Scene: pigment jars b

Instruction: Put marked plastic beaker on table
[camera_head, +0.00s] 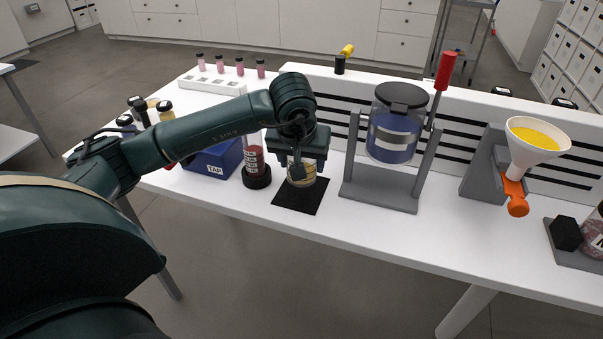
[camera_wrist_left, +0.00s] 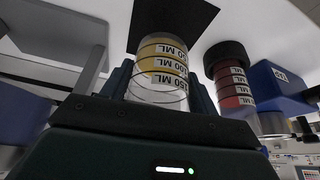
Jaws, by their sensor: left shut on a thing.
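The marked plastic beaker (camera_head: 303,180) is clear with yellow contents. Its volume bands show in the left wrist view (camera_wrist_left: 162,58). It is upright over the black square mat (camera_head: 291,202) on the white table (camera_head: 350,228). I cannot tell whether its base touches the mat, which also shows in the left wrist view (camera_wrist_left: 196,20). My left gripper (camera_head: 298,168) reaches down from above and is shut on the beaker, with a finger on each side in the left wrist view (camera_wrist_left: 160,88). The gripper hides part of the beaker in the head view. My right gripper is not in view.
A red-filled cylinder (camera_head: 254,160) with a black base and a blue box (camera_head: 212,161) stand close to the left. A grey stand (camera_head: 382,193) holding a blue-filled jar (camera_head: 395,138) is to the right. A funnel (camera_head: 538,138) stands farther right. Front table space is clear.

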